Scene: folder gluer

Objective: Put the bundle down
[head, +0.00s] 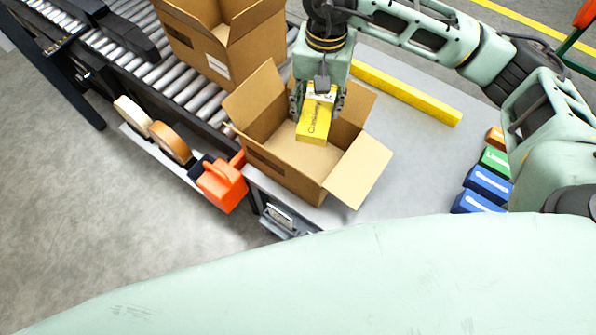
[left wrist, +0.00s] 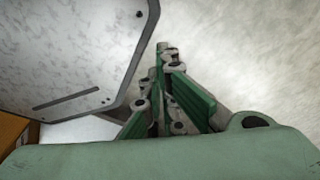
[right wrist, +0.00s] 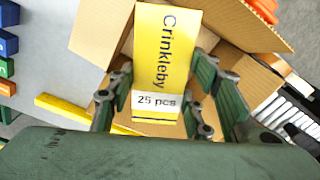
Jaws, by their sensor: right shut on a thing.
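The bundle is a yellow pack (head: 312,126) with a white band, lettered "Crinkleby" and "25 pcs"; it also fills the middle of the right wrist view (right wrist: 165,50). My right gripper (head: 318,100) is shut on its sides and points down over the open carton (head: 300,185). The bundle hangs within the carton's opening; its height above the carton floor is hard to tell. In the left wrist view my left gripper (left wrist: 165,65) has its fingers together with nothing between them. It is out of the head view.
The carton stands on a grey table (head: 420,150) with its flaps spread. A second carton (head: 225,45) stands on the roller conveyor (head: 130,50). A yellow bar (head: 405,92), coloured blocks (head: 488,182), tape rolls (head: 170,142) and an orange tape dispenser (head: 222,182) are around.

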